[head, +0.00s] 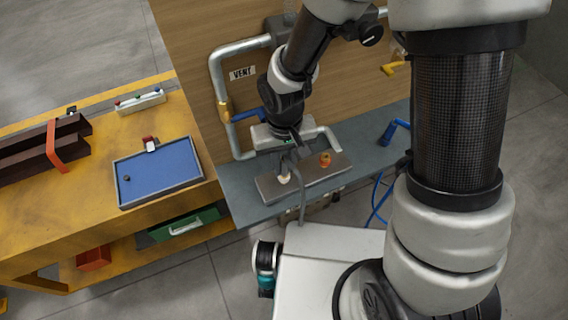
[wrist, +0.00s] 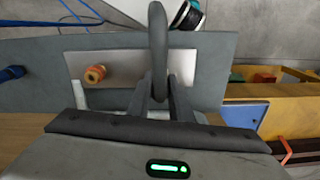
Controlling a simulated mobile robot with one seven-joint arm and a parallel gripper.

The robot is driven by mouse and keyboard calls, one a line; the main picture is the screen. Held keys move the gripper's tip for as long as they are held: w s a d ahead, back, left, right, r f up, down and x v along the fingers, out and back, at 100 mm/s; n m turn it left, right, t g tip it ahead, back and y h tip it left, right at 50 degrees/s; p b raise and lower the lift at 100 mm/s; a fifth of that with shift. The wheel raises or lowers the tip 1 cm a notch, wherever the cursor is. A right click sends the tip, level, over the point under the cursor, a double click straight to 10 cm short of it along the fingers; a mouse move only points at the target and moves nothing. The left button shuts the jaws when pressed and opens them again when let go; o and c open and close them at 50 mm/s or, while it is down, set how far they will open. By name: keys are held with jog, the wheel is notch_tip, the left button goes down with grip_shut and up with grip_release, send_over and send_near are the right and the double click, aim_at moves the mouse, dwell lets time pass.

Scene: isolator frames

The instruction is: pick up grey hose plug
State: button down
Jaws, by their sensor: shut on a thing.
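My gripper (head: 288,162) is over the metal plate (head: 264,187) on the grey shelf. In the wrist view my gripper (wrist: 158,88) has its two fingers closed in on the end of a thick grey hose (wrist: 158,40). The plug at that end is mostly hidden between the fingers. In the head view the grey hose (head: 302,205) hangs from the gripper over the shelf's front edge. A small cream-coloured piece (head: 284,179) shows just below the fingers. I cannot tell whether the plug touches the plate.
An orange fitting (head: 325,160) stands on the plate, right of the gripper. A blue handle (head: 393,130) and blue hose are farther right. A wooden panel with a pipe (head: 218,80) rises behind. A yellow bench with a blue tray (head: 160,175) is left.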

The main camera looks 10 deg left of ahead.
jog(key=shift+r, duration=0.1)
notch_tip(320, 180, up, 28)
jog(key=p, duration=0.1)
jog(key=shift+p, duration=0.35)
jog(key=shift+r+p, duration=1.05)
jog(key=shift+r, duration=0.6)
